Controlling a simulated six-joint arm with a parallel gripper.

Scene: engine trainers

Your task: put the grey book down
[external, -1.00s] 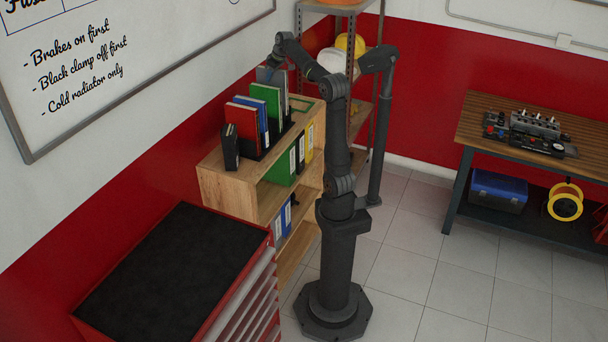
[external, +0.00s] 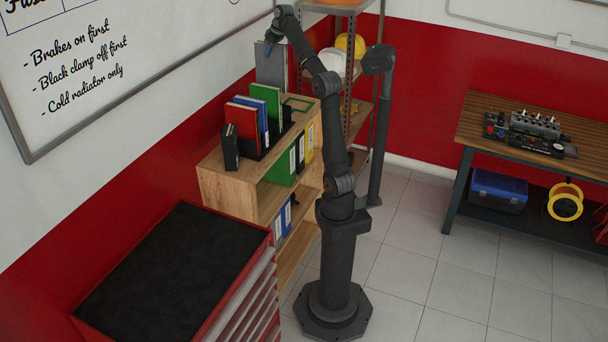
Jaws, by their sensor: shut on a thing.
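The grey book (external: 271,66) hangs upright above the far end of the wooden bookcase (external: 232,184). My gripper (external: 272,38) is shut on its top edge. The book's lower end is partly hidden behind the green book and the black holder, and I cannot tell how far it is from the bookcase top. A green outlined rectangle (external: 299,101) lies on the bookcase top, to the right of the held book in the picture.
A red book (external: 241,125), a blue book and a green book (external: 266,101) stand in a black holder beside a black box (external: 230,148). A metal shelf with helmets (external: 333,61) stands behind. The whiteboard wall is close on the left.

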